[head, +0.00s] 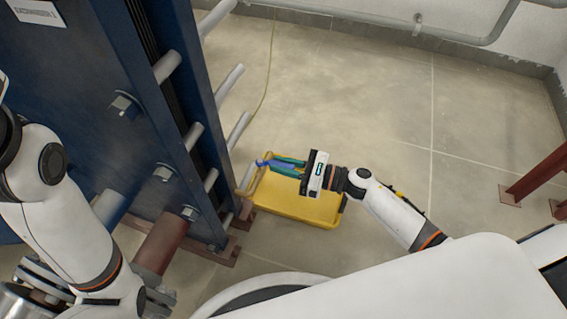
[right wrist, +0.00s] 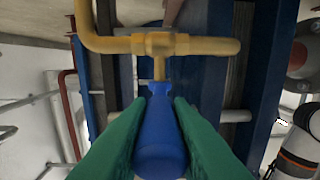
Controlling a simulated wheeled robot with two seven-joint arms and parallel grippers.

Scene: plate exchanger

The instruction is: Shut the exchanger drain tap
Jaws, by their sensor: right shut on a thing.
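The exchanger drain tap has a brass-yellow body and pipe (right wrist: 190,45) in the right wrist view, with a stem leading to a blue handle (right wrist: 159,135). The pipe runs across the picture and bends upward at its left end. My right gripper (right wrist: 158,108) has its green fingers shut on the blue handle, one on each side. In the head view my right gripper (head: 286,166) is beside the blue exchanger (head: 75,100), above a yellow tray. There the tap is small and largely hidden by the fingers. My left arm enters at the left; its gripper is not visible.
The yellow tray (head: 315,208) lies on the floor below my right gripper. Pale rods (head: 228,85) stick out of the exchanger's side. A thin yellow hose (head: 268,75) lies on the floor. Dark red steel supports (head: 535,180) stand at the right. The floor between is clear.

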